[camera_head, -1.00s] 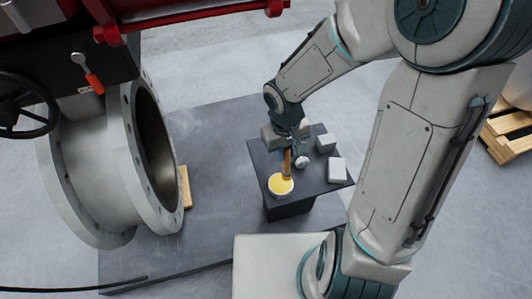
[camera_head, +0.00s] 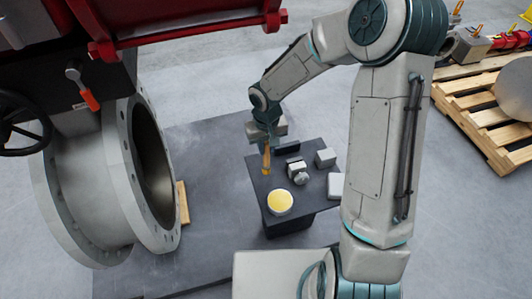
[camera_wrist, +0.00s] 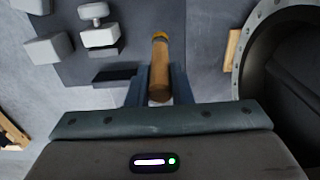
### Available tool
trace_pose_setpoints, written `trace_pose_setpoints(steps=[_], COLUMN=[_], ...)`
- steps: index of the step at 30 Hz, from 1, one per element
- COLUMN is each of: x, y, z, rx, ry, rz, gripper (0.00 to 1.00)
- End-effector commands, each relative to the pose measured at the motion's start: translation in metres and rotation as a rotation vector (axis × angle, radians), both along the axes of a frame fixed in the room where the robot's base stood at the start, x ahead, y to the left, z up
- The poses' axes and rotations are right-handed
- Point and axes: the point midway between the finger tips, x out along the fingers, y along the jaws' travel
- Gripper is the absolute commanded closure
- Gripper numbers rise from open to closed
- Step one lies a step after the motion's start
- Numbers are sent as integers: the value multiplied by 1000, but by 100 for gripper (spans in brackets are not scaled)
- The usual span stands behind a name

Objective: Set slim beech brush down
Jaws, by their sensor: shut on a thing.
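The slim beech brush (camera_head: 266,158) is upright in my gripper (camera_head: 268,146), above the left part of a small dark table (camera_head: 259,197). In the wrist view the brush (camera_wrist: 160,70) runs away from between the two fingers (camera_wrist: 160,88), its wooden handle end nearest the camera and an orange-yellow tip at the far end. My gripper is shut on the handle. The tip is at or close to the table top; I cannot tell whether it touches. A round pot with yellow contents (camera_head: 280,202) stands at the table's front, apart from the brush.
Light grey blocks (camera_head: 325,158) and a small white-knobbed piece (camera_head: 298,172) are on the table's right side. A dark flat block (camera_head: 287,147) lies at its back edge. A large flanged pipe (camera_head: 150,175) stands to the left. A wooden pallet (camera_head: 480,110) is at the right.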

Motion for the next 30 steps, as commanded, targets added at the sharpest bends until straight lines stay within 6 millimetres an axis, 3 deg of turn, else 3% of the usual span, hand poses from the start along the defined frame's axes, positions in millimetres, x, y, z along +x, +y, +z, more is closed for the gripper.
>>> trace_pose_setpoints(steps=[5,12,19,20,22,30], x=[6,5,6,6,6,6], y=[0,0,0,0,0,0], z=[-9,-41,-44,-44,-44,-43], rx=[-1,-1,0,0,0,0], ry=[2,2,0,0,0,0], rz=[0,1,-1,-1,-1,-1], gripper=[100,100,100,78,59,59])
